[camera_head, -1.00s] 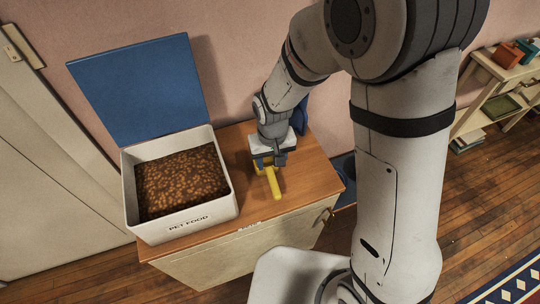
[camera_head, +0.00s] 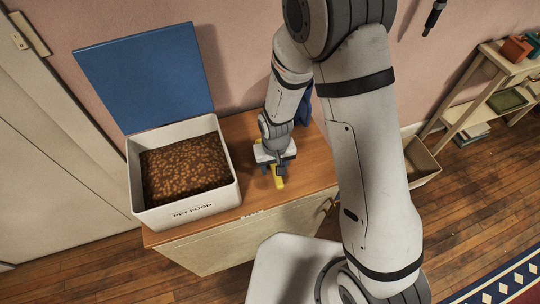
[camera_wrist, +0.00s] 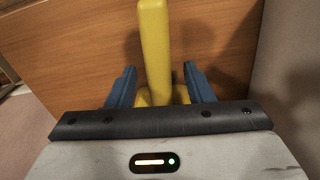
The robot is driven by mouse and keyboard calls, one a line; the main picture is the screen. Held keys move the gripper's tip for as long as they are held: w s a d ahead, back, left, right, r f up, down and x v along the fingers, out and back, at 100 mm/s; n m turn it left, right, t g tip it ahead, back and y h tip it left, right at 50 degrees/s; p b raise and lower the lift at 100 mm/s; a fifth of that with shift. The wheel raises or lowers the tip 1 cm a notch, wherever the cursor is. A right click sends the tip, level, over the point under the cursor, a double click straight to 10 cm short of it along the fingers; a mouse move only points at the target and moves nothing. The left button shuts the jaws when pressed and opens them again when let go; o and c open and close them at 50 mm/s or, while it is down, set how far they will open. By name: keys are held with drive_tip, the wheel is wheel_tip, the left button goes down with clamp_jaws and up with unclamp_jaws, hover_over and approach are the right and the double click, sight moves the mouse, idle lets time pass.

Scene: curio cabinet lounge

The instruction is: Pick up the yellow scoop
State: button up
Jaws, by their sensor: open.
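The yellow scoop (camera_head: 279,182) lies on the wooden cabinet top, to the right of the pet food bin. My gripper (camera_head: 278,170) is low over it and hides much of it in the head view. In the wrist view the scoop's handle (camera_wrist: 155,45) runs up the middle of the picture. The blue fingers of my gripper (camera_wrist: 160,88) stand apart, one on each side of the scoop, with gaps visible. The scoop's wider part is partly hidden behind the gripper's dark front edge.
The white pet food bin (camera_head: 190,213), full of brown kibble (camera_head: 185,170), stands left on the cabinet (camera_head: 237,136) with its blue lid (camera_head: 145,75) raised. A dark blue thing (camera_head: 305,108) is behind my arm. An open beige box (camera_head: 421,160) sits at right, near a shelf (camera_head: 480,100).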

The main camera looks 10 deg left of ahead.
sight(275, 165)
clamp_jaws()
idle(0.4)
drive_tip(key=shift+r, duration=0.15)
drive_tip(key=shift+r+b, duration=0.4)
drive_tip(key=shift+r, duration=4.5)
drive_tip(key=c, duration=0.7)
unclamp_jaws()
clamp_jaws()
